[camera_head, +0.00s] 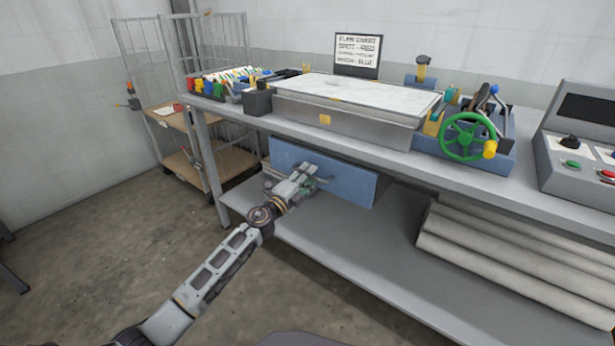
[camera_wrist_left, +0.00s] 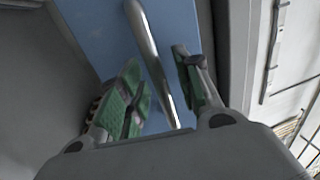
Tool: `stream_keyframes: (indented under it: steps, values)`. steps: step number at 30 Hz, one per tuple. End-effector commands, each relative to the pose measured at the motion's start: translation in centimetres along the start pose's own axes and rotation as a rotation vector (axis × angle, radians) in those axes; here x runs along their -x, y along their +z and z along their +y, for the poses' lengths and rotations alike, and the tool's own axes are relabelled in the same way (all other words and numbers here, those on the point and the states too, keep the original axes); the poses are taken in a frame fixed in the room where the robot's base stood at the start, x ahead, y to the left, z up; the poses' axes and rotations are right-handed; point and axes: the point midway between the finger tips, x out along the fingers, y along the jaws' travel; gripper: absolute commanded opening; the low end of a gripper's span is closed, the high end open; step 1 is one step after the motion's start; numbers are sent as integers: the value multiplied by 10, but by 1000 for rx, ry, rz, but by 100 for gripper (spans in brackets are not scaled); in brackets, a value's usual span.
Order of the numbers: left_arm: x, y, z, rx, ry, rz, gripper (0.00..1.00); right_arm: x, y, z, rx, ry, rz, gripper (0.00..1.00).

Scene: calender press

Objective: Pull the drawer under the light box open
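The blue drawer (camera_head: 350,185) hangs under the bench top, below the light box (camera_head: 350,92). My left gripper (camera_head: 310,182) is in front of the drawer's face and hides part of it. In the left wrist view the drawer's blue front (camera_wrist_left: 100,30) carries a shiny metal bar handle (camera_wrist_left: 150,50). The green-padded fingers of my left gripper (camera_wrist_left: 160,95) are apart, one on each side of the handle. Neither finger clearly touches it. Whether the drawer is fully closed is hard to tell. My right gripper is not in view.
The lower shelf (camera_head: 330,240) of the bench is bare in front, with several grey rolls (camera_head: 510,255) at its right. A green handwheel (camera_head: 465,137) and a control console (camera_head: 580,150) are on top. A wire cart (camera_head: 185,110) stands at the left.

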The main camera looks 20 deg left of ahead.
Motion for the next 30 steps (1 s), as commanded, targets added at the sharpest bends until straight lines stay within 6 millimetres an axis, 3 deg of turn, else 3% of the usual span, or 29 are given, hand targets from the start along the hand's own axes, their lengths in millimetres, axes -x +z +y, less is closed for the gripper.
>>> stream_keyframes:
  steps: [5,13,30]
  values:
    - [0,0,0,0,0,0,34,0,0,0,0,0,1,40]
    - [0,0,0,0,0,0,0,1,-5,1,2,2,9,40]
    - [3,6,1,1,1,-1,0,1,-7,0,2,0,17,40]
